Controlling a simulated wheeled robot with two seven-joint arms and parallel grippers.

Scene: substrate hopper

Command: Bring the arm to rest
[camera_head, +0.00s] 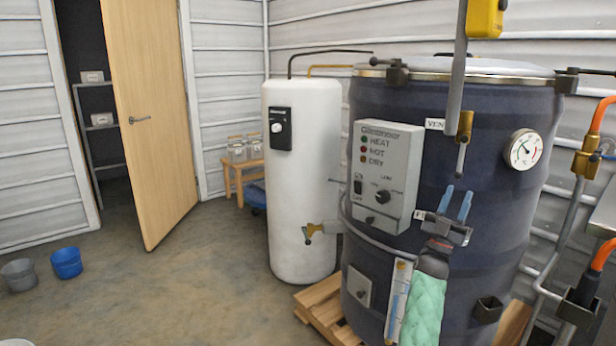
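My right gripper (458,191) is in front of the large dark blue drum (490,160), right of the grey control box. Its two blue fingers point up and stand apart, with nothing visible between them. A mint-green quilted sleeve (424,308) shows just below it, in front of the drum's lower part. I cannot tell whether the fingers touch the drum. My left gripper is not in view.
The control box (388,176) and a round dial (524,150) are on the drum. A white tank (302,190) with a brass tap stands left of it. Pipes and orange hoses crowd the right edge. Two buckets (66,263) stand at far left; open floor lies between.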

